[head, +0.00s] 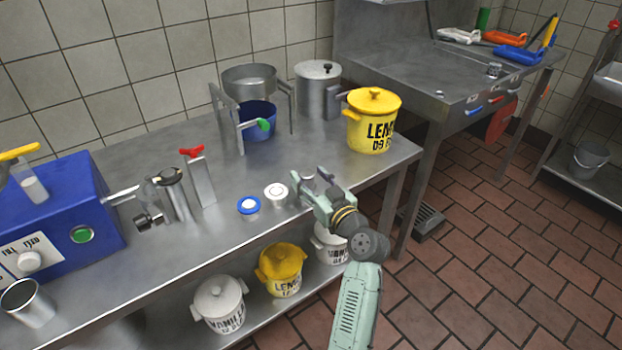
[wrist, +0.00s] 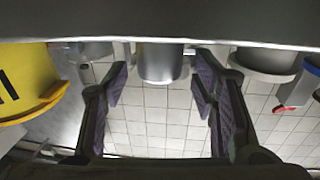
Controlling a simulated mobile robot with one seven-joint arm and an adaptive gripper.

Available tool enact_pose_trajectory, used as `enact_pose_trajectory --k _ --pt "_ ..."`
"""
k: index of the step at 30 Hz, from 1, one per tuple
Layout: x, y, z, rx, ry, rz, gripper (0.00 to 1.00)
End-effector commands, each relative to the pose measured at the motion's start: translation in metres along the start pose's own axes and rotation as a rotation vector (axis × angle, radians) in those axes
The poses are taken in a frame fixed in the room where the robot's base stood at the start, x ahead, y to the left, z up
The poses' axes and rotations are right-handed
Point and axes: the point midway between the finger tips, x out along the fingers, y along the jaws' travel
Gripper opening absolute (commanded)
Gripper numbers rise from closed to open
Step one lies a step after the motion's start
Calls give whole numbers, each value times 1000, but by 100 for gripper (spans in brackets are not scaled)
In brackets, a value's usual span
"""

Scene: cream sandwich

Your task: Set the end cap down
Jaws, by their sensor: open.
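Two small round pieces lie flat on the steel table: a blue-rimmed disc with a white centre (head: 248,206) and a white ring-like disc (head: 276,191). I cannot tell for sure which is the end cap. My gripper (head: 314,180) is low over the table's front part, just right of the white disc. In the wrist view, my gripper (wrist: 160,85) has its two fingers well apart with nothing between them. Neither disc can be made out in the wrist view.
A yellow pot (head: 372,122) stands behind and right of my gripper. Farther back are a blue pot (head: 257,119) and a grey lidded pot (head: 317,90). A blue machine (head: 62,215) and metal parts (head: 165,195) stand left. Several pots sit on the shelf below.

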Motion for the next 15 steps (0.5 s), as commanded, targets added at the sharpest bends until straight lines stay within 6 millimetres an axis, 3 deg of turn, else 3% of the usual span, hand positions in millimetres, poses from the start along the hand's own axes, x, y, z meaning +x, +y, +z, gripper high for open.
enact_pose_trajectory --k 11,15 --pt "0 0 -7 1 0 0 54" --pt "-25 1 1 0 0 4 54"
